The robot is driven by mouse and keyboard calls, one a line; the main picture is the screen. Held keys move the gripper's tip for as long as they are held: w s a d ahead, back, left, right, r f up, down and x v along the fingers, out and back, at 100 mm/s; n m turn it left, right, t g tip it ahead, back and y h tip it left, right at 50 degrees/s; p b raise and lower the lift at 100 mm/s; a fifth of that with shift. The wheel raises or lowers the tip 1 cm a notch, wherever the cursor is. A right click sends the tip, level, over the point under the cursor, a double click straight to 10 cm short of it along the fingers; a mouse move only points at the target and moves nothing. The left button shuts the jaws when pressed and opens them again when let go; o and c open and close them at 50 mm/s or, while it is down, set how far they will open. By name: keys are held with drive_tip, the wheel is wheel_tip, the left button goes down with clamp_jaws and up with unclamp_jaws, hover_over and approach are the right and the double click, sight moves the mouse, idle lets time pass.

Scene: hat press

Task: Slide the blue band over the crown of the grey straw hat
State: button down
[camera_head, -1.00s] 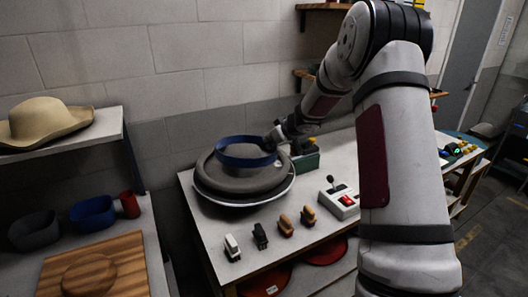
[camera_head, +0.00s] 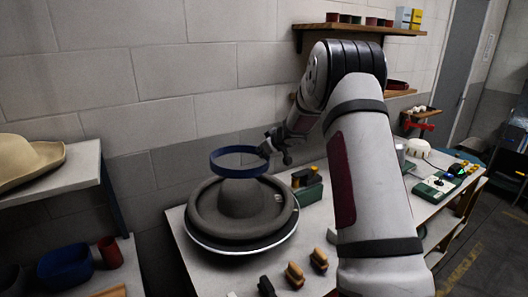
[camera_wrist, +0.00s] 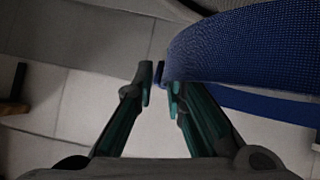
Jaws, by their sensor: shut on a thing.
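The grey straw hat (camera_head: 285,218) lies brim-down on a round dark base with a pale rim, its domed crown (camera_head: 242,200) upward. The blue band (camera_head: 240,173) is an open ring, held roughly level over the crown. Its lower edge meets the crown's top in the picture; I cannot tell if there is a gap. My gripper (camera_head: 270,148) is shut on the band's right side. In the wrist view, the band (camera_wrist: 245,45) runs off to the right from my fingertips (camera_wrist: 160,80); the hat is not recognisable there.
A green box (camera_head: 308,193) stands behind the hat on the table. Several small blocks (camera_head: 295,274) lie along the front. A shelf at left bears a tan hat (camera_head: 30,160), with a blue band (camera_head: 65,266) and red cup (camera_head: 110,252) below. The wall is close behind.

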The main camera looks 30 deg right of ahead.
drive_tip(key=shift+w+f+b, duration=0.15)
drive_tip(key=shift+f+b, duration=2.8)
drive_tip(key=shift+b, duration=0.15)
drive_tip(key=shift+w+f+b, duration=0.15)
drive_tip(key=shift+f+b, duration=2.8)
drive_tip(key=shift+b, duration=0.1)
drive_tip(key=shift+f+b, duration=1)
drive_tip(key=shift+f, duration=1)
